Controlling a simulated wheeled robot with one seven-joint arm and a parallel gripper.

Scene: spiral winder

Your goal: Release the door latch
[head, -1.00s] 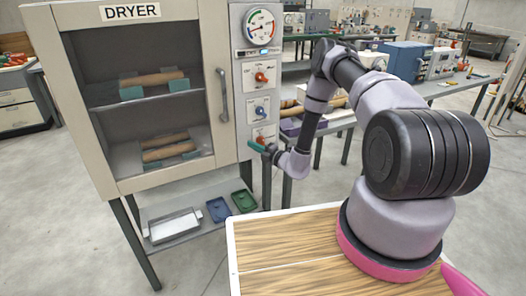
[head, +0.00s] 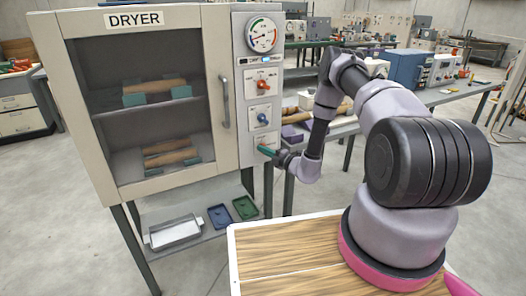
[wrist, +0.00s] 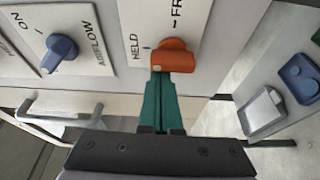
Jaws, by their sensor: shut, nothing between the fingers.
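The dryer (head: 134,20) has a pale door frame with a glass pane and a vertical handle (head: 224,101); the door looks shut. In the wrist view, an orange latch knob (wrist: 174,58) sits on a white plate marked HELD, with a partly cut-off label beginning FR. Its exact setting is hard to read. My gripper (wrist: 158,80) has its green fingers shut together, with the tips at the knob's lower edge, seemingly touching it. Nothing is held between them. In the head view, my gripper (head: 267,151) is at the lowest control plate and hides most of the knob there.
A blue AIRFLOW knob (wrist: 60,52) is beside the latch plate. A red knob (head: 263,84) and a round gauge (head: 262,35) are higher on the panel. A shelf below holds a metal tray (head: 174,232), a blue tray (head: 219,216) and a green tray (head: 245,207).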

